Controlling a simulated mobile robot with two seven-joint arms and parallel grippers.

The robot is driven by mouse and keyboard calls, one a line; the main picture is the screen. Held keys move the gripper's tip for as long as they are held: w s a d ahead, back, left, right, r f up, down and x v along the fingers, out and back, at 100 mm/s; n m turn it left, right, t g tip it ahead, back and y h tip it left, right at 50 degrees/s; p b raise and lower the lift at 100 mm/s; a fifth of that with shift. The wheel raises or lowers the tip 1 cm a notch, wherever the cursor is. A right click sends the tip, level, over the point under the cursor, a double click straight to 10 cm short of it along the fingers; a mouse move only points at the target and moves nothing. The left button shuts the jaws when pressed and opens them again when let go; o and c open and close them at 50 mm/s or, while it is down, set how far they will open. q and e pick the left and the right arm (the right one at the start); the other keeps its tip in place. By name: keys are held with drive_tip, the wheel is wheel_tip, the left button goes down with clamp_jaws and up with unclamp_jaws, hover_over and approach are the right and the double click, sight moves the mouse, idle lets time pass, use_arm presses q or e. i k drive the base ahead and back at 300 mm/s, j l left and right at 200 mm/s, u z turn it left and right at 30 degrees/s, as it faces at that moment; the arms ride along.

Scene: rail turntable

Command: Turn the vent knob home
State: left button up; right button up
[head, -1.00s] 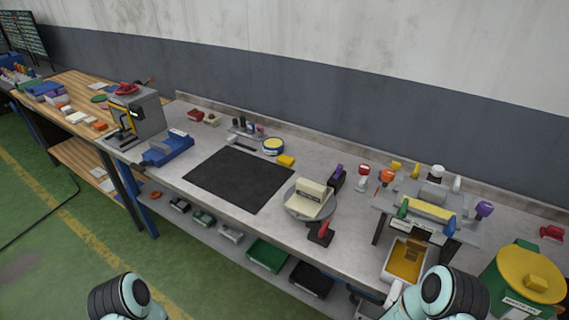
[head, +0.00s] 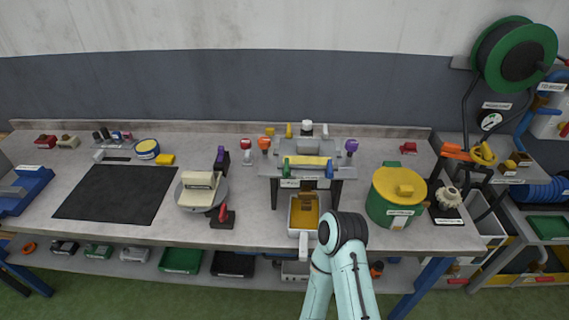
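No knob in the head view carries a label I can read as the vent knob. A grey rig (head: 312,171) on the bench carries a yellow bar, with a green handle (head: 285,165) on its left and a blue one (head: 329,169) on its right. Small coloured knobs stand around its back: a red one (head: 246,144), an orange one (head: 264,144) and a purple one (head: 351,146). Their turn positions are too small to tell. Part of my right arm shows at the bottom, in front of the bench; neither gripper is in view.
An open bin with yellow inside (head: 291,214) sits under the rig. A green drum with a yellow lid (head: 385,212) stands to its right, a round turntable (head: 181,193) to its left. A black mat (head: 115,194) lies further left. A hose reel (head: 492,62) hangs at right.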

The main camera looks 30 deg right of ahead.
sight(307, 124)
drive_tip(key=z, duration=1.4)
